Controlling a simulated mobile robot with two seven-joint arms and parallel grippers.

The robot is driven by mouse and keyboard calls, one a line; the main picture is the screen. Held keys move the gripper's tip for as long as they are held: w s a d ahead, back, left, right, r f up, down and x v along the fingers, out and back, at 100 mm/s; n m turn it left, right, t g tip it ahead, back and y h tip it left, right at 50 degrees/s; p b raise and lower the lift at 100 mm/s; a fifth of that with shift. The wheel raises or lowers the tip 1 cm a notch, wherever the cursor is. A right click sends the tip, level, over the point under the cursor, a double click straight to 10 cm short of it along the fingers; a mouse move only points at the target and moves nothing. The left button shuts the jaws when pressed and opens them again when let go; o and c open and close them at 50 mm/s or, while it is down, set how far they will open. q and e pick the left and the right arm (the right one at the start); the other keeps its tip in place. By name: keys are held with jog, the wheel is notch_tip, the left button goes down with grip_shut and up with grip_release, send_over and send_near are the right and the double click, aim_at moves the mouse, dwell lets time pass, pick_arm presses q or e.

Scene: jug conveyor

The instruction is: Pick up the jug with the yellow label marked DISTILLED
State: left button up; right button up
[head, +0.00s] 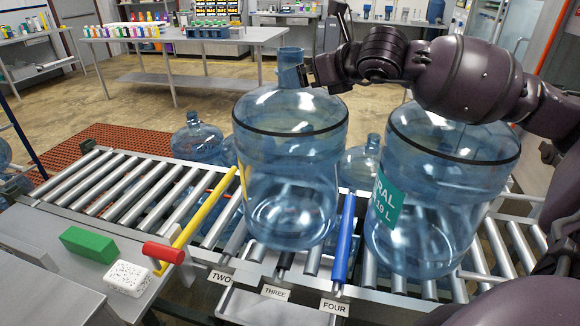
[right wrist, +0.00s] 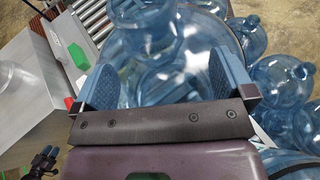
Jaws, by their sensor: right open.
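A large clear blue jug (head: 290,160) with a narrow neck stands upright on the rollers, behind the plates marked TWO and THREE. A yellow strip, the edge of a label (head: 242,182), shows on its left side; its text cannot be read. My right gripper (head: 306,76) is at this jug's neck. In the right wrist view its blue-padded fingers (right wrist: 162,75) are apart, with the jug's neck (right wrist: 146,22) beyond and between them; contact cannot be told. A dark gripper with blue tips (right wrist: 42,158), seemingly my left, is small at the lower left of that view.
A second jug (head: 440,190) with a teal label ending in RAL stands close on the right. Other jugs (head: 198,142) are behind. Yellow (head: 205,220) and blue (head: 344,240) levers, a red handle (head: 163,253), a green block (head: 89,244) and a white speckled block (head: 127,278) are in front.

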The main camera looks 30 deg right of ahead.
jog(key=shift+x, duration=0.8)
jog(key=shift+a+p+x, duration=0.1)
jog(key=shift+p+x, duration=0.1)
jog(key=shift+x, duration=0.7)
jog(key=shift+a+p+x, duration=0.15)
jog(key=shift+x, duration=0.8)
jog(key=shift+r, duration=0.1)
jog(key=shift+c, duration=0.3)
grip_shut()
jog(key=shift+r, duration=0.1)
